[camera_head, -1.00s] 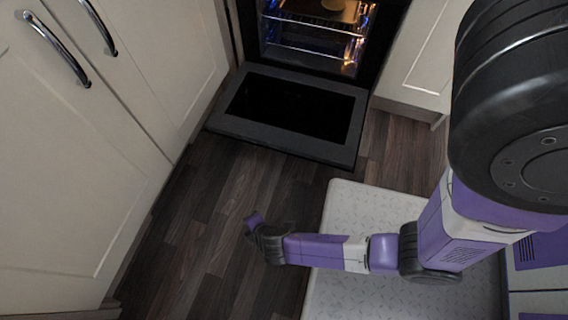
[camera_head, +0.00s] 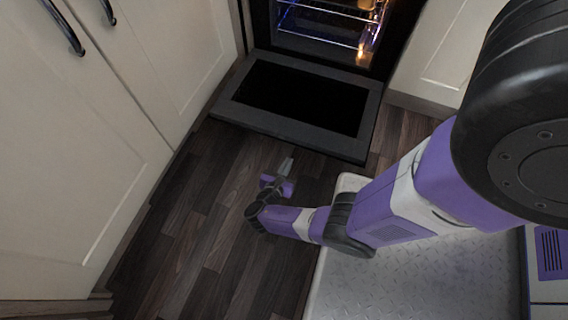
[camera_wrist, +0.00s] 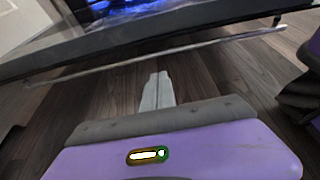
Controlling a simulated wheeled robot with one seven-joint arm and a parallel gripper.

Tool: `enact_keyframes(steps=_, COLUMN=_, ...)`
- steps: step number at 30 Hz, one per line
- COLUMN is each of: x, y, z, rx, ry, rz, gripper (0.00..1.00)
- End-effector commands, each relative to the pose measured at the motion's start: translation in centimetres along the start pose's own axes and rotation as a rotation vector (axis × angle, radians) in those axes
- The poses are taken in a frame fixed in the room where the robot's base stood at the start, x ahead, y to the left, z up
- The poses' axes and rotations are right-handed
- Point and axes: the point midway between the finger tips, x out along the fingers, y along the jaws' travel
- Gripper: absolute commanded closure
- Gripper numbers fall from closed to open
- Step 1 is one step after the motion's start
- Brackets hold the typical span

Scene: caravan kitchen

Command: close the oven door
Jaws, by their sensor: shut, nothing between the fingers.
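The oven door (camera_head: 366,121) is folded down open, a dark panel with a grey frame lying out in front of the lit oven (camera_head: 330,22). In the wrist view the door's edge (camera_wrist: 60,66) crosses the upper part of the picture, with a long thin bar (camera_wrist: 160,62) along it. My gripper (camera_head: 288,163) is shut and empty, low over the floor, just in front of the door's near edge. In the wrist view my gripper's fingers (camera_wrist: 158,80) point toward the door's underside. I cannot tell whether they touch it.
Cream cabinets with dark handles (camera_head: 70,120) stand close on the left. Another cream cabinet (camera_head: 445,55) is right of the oven. The dark wooden floor (camera_head: 190,215) between the left cabinets and my arm is clear.

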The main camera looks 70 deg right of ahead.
Motion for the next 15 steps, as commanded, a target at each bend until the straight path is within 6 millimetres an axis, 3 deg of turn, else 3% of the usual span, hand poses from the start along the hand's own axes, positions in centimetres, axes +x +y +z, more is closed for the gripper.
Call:
enact_keyframes(steps=7, x=5.3, y=-0.1, z=-0.4, rx=0.004, ry=0.001, rz=-0.005, gripper=1.0)
enact_keyframes(steps=9, x=4.3, y=0.0, z=1.2, rx=0.004, ry=0.001, rz=0.001, gripper=1.0)
enact_keyframes(steps=15, x=3.7, y=0.0, z=2.9, rx=0.004, ry=0.002, rz=0.0, gripper=1.0)
